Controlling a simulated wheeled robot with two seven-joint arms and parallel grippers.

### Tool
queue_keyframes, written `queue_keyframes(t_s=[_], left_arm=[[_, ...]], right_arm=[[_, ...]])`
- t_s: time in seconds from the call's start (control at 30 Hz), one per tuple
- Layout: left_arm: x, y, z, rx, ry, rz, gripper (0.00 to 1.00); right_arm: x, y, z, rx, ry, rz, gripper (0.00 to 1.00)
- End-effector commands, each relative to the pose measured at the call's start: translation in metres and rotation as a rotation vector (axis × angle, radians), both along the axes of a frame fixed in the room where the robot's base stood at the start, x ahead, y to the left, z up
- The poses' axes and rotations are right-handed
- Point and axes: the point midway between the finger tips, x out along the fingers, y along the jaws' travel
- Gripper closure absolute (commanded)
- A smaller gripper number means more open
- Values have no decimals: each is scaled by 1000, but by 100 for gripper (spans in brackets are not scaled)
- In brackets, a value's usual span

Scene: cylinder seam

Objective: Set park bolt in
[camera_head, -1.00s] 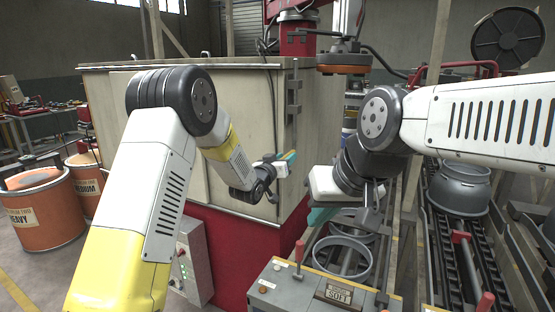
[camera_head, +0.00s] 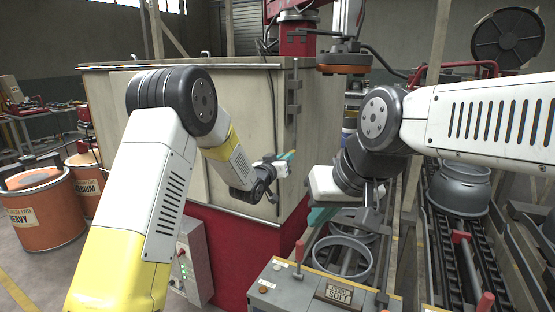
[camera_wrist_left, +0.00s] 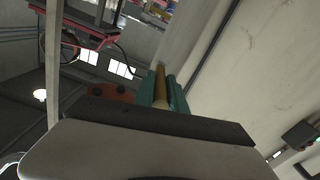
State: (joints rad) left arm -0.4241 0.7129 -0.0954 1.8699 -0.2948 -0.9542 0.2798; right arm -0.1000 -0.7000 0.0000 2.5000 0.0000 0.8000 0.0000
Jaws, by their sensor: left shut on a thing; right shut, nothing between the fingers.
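My left gripper (camera_head: 287,157) is beside the corner of the large beige cabinet, with its teal fingers pointing right. In the left wrist view the teal fingers (camera_wrist_left: 162,95) are shut on a thin brass-coloured rod (camera_wrist_left: 160,84), which sticks out beyond them. I cannot tell whether this rod is the park bolt or whether its far end touches anything. My right gripper (camera_head: 320,215) is shut and empty, with teal fingers, above the grey control box. I cannot make out a socket for the bolt.
The beige cabinet (camera_head: 180,90) on a red base fills the middle, with a vertical rail (camera_head: 293,100) at its corner. A grey control box (camera_head: 322,290) labelled SOFT stands in front. Conveyor rails with a metal pot (camera_head: 459,188) lie right. Orange drums (camera_head: 40,215) stand left.

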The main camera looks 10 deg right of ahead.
Motion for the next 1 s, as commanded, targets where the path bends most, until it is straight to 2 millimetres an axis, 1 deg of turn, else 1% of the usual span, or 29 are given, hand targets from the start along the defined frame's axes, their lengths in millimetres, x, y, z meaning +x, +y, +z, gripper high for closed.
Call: queue_keyframes(t_s=[0.87,0.93,1.0], left_arm=[[0,0,0,0,0,0,100],[0,1,5,-1,-2,0,100],[1,1,17,-3,-4,2,100]], right_arm=[[0,0,0,0,0,0,100],[0,0,0,0,0,0,100],[0,0,0,0,0,0,100]])
